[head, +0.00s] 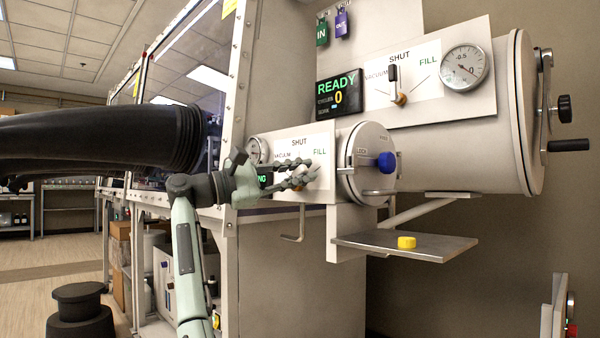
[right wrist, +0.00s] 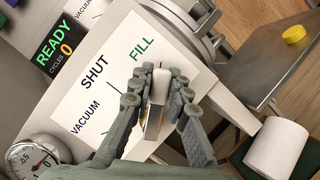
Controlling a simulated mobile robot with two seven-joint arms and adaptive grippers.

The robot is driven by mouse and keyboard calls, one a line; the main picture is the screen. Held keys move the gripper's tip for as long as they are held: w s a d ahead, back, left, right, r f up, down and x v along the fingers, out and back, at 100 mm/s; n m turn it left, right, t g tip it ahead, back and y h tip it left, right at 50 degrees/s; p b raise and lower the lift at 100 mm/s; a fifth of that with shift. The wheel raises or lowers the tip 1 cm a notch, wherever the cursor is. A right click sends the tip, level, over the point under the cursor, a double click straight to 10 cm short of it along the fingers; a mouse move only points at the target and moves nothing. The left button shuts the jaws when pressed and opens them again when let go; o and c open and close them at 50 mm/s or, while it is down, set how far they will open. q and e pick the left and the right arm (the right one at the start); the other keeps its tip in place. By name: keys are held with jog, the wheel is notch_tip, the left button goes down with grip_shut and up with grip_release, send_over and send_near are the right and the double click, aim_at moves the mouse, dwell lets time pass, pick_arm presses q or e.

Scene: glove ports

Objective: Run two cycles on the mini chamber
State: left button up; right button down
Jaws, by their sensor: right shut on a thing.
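The mini chamber (head: 365,150) is the small white cylinder with a round door and a blue knob (head: 386,161). Its panel (head: 300,140) reads VACUUM, SHUT and FILL and also fills the middle of the right wrist view (right wrist: 105,75). My right gripper (head: 305,176) is shut on the pale-tipped valve lever (right wrist: 159,88), between its fingers in the wrist view. The lever appears nearest the FILL side; its exact setting is hard to tell. The mini gauge (head: 257,150) shows beside the panel. The small display (head: 265,180) is mostly hidden; green "NG" shows. My left gripper is out of view.
The large chamber (head: 455,150) sits above and right, with its gauge (head: 465,67) and a display (head: 339,91) reading READY, 0. A metal shelf (head: 430,247) below holds a yellow round piece (head: 406,242). Black glove sleeves (head: 100,140) jut out at left.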

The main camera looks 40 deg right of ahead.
jog(key=c, duration=1.4)
grip_release()
jog(key=shift+c, duration=0.2)
jog(key=shift+a, duration=0.15)
jog(key=v, duration=1.1)
jog(key=shift+w+a, duration=0.15)
jog(key=shift+a, duration=0.25)
